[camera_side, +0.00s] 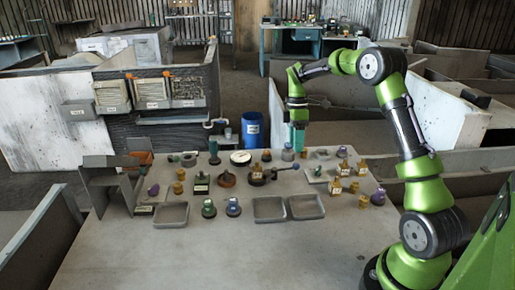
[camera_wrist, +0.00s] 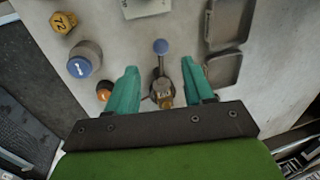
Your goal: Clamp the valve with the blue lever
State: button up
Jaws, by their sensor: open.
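The valve with the blue lever (camera_wrist: 161,88) is in the middle of the wrist view. Its lever points away from my gripper and ends in a blue ball (camera_wrist: 160,46). A brass-coloured tagged piece (camera_wrist: 166,100) sits at the valve's near end. In the side view the blue ball (camera_side: 295,167) shows among the parts on the table. My gripper (camera_wrist: 159,66) is open, with one teal finger on each side of the valve in the picture. In the side view my gripper (camera_side: 298,146) points down above the table's far part.
A blue-topped round part (camera_wrist: 85,61), an orange-topped part (camera_wrist: 103,91) and a brass piece marked 72 (camera_wrist: 64,22) lie left of the valve. Grey trays (camera_wrist: 222,72) lie to the right. A grey shelf (camera_side: 110,182) stands at the table's left. The table's front (camera_side: 230,258) is clear.

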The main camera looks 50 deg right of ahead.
notch_tip(320, 180, up, 10)
jog(key=w+d, duration=0.1)
jog(key=shift+w+f, duration=0.2)
jog(key=shift+f, duration=0.05)
jog(key=shift+d, duration=0.1)
jog(key=s+a+r+m+t, duration=0.2)
jog(key=s+a+m+t, duration=0.2)
jog(key=s+a, duration=0.6)
jog(key=s+a+r+m+t, duration=0.1)
jog(key=s+a+m+t, duration=0.3)
jog(key=s+a+m, duration=0.5)
jog(key=s+a, duration=0.1)
jog(key=a, duration=0.6)
jog(key=shift+r+t, duration=0.35)
jog(key=shift+t, duration=0.05)
